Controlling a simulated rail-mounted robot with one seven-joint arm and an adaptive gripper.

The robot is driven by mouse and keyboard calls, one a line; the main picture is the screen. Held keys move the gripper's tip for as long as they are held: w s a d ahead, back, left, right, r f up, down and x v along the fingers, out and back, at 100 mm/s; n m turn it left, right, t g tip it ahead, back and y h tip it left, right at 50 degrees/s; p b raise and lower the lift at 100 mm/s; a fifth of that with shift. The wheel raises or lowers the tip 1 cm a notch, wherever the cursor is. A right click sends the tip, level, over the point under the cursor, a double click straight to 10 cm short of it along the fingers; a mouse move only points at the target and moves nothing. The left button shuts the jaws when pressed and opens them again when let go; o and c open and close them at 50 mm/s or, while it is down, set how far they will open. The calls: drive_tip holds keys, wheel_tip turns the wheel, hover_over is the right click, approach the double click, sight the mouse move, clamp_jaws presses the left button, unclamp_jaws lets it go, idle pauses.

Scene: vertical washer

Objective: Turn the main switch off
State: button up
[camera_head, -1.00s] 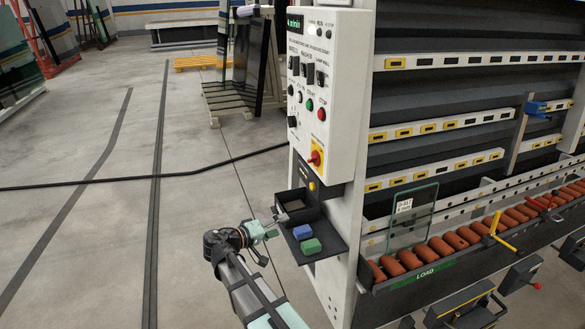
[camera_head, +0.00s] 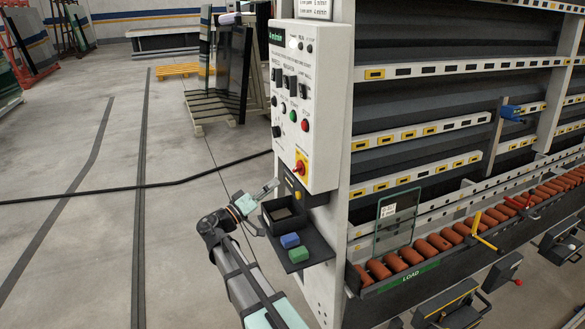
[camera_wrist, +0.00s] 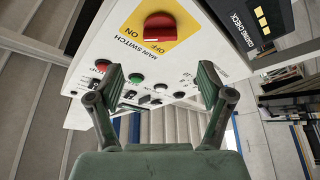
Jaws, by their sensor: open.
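The main switch (camera_head: 300,167) is a red rotary knob on a yellow plate, low on the white control panel. In the wrist view the knob (camera_wrist: 160,27) shows at the top, with ON and OFF lettering beside it; I cannot tell its exact setting. My gripper (camera_head: 272,188) is just left of and below the switch, near the panel's lower edge. In the wrist view my gripper (camera_wrist: 162,78) is open with nothing between its fingers. The knob lies beyond the fingertips, apart from them.
Below the panel, a dark shelf holds an open bin (camera_head: 270,226), a blue block (camera_head: 290,240) and a green block (camera_head: 299,254). Other buttons (camera_head: 292,116) sit higher on the panel. A roller conveyor (camera_head: 410,257) runs to the right. The floor at left is largely clear.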

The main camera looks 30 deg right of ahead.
sight(294, 169)
drive_tip(key=p+x, duration=0.2)
drive_tip(key=x, duration=0.7)
drive_tip(key=shift+d, duration=0.15)
drive_tip(key=c, duration=1.2)
